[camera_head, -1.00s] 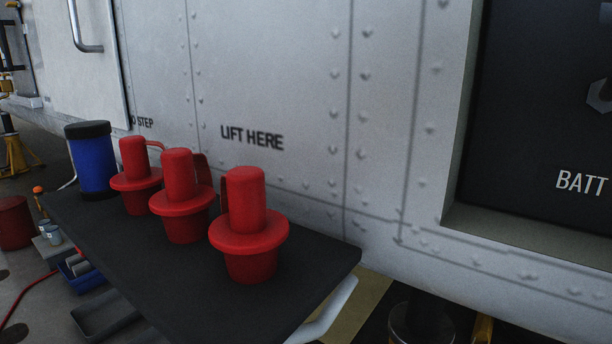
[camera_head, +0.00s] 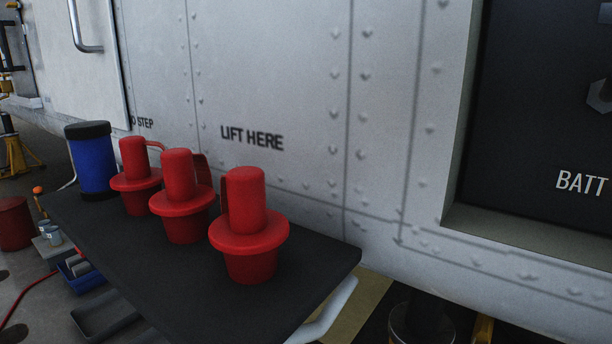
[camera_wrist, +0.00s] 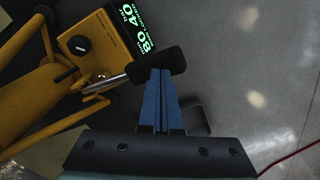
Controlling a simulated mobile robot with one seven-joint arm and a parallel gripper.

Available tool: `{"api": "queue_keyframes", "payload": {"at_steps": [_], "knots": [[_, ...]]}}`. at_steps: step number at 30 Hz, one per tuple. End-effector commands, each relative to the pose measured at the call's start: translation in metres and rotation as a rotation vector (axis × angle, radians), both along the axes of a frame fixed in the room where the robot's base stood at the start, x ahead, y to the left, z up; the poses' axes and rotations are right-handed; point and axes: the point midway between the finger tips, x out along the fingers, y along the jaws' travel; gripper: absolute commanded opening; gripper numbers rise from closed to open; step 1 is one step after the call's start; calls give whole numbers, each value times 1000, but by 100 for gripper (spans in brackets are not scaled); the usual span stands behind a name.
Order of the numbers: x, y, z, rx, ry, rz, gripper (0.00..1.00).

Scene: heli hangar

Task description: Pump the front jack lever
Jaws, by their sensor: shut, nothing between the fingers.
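In the wrist view a yellow jack (camera_wrist: 45,93) fills the left side. Its lever (camera_wrist: 112,81) is a bare metal rod with a thick black grip (camera_wrist: 176,60) at its end, reaching right from the jack. My gripper (camera_wrist: 161,72) has blue fingers, shut together with nothing between them. Its fingertips are at the black grip and overlap it in the picture; I cannot tell whether they touch it. A dark panel with green digits and a knob (camera_wrist: 79,45) sits on the jack. My gripper is not in the head view.
The head view shows a dark cart top (camera_head: 185,290) with several red plugs (camera_head: 245,245) and a blue canister (camera_head: 93,165) beside the white riveted fuselage (camera_head: 270,70), marked "LIFT HERE". Open grey floor (camera_wrist: 265,75) lies right of the jack.

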Motion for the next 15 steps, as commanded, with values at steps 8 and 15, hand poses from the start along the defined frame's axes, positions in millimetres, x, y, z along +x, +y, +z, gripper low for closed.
{"api": "queue_keyframes", "payload": {"at_steps": [8,15], "knots": [[0,0,-26,1,0,-1,0],[0,0,-48,0,1,-2,0]]}}
